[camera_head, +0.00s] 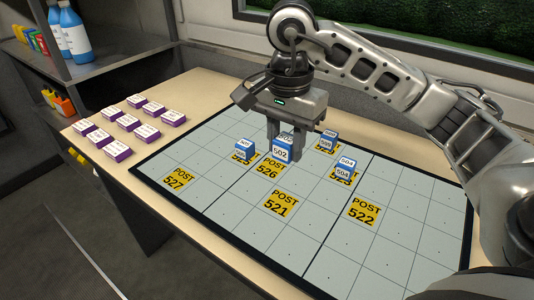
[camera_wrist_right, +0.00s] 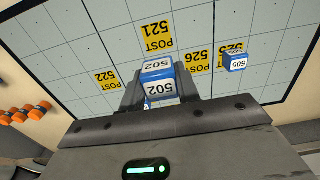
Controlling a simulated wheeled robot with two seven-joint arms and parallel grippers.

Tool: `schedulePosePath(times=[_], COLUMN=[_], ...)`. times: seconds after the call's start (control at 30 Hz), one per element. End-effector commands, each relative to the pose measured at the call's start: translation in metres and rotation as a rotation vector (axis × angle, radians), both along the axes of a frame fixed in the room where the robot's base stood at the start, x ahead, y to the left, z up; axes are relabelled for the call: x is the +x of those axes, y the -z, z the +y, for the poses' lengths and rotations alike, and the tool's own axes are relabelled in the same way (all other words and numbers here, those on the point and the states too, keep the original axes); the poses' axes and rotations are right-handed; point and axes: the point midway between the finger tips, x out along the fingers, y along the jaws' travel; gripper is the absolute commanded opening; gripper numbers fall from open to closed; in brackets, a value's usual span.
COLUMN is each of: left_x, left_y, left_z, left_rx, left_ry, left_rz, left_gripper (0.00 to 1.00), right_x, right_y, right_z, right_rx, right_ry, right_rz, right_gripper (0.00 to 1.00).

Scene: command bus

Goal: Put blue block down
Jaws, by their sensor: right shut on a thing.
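My right gripper (camera_head: 284,138) points down over the grid board (camera_head: 229,211) and is shut on a blue block (camera_head: 281,154) with white 502 labels. The block also shows between the fingers in the right wrist view (camera_wrist_right: 158,68). It appears just behind the yellow POST 526 label (camera_head: 270,167); I cannot tell whether it touches the board. Another white-labelled face partly shows behind it, mostly hidden by the gripper. My left gripper is not in view.
Blue blocks stand nearby: 505 (camera_head: 244,149) to the left, 509 (camera_head: 328,140) and 504 (camera_head: 345,168) to the right. POST 521 (camera_head: 281,205), POST 522 (camera_head: 364,211) and POST 527 (camera_head: 176,179) are bare. Several purple-and-white boxes (camera_head: 118,151) line the table's left side.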

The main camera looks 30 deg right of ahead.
Motion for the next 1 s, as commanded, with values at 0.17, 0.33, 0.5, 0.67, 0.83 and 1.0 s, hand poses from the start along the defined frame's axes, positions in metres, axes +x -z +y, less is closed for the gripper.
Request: schedulePosePath(times=[0.17,0.33,0.5,0.67,0.83,1.0], left_x=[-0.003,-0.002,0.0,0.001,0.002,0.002], left_y=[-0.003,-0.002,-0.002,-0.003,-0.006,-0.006], left_z=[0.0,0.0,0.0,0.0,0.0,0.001], left_rx=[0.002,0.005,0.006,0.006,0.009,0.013], left_ry=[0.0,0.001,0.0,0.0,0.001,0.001], left_rz=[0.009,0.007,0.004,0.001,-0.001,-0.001], left_gripper=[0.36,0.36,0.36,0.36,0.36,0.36], right_x=[0.043,0.068,0.083,0.089,0.089,0.09], right_y=[0.019,0.053,0.071,0.079,0.102,0.111], right_z=[-0.015,-0.024,-0.029,-0.031,-0.032,-0.032], right_rx=[0.002,0.002,0.001,0.001,0.001,0.0], right_ry=[0.003,0.0,-0.002,-0.003,-0.004,-0.004], right_rz=[0.004,0.004,0.001,0.0,0.004,-0.002], right_gripper=[0.1,0.1,0.1,0.1,0.1,0.1])
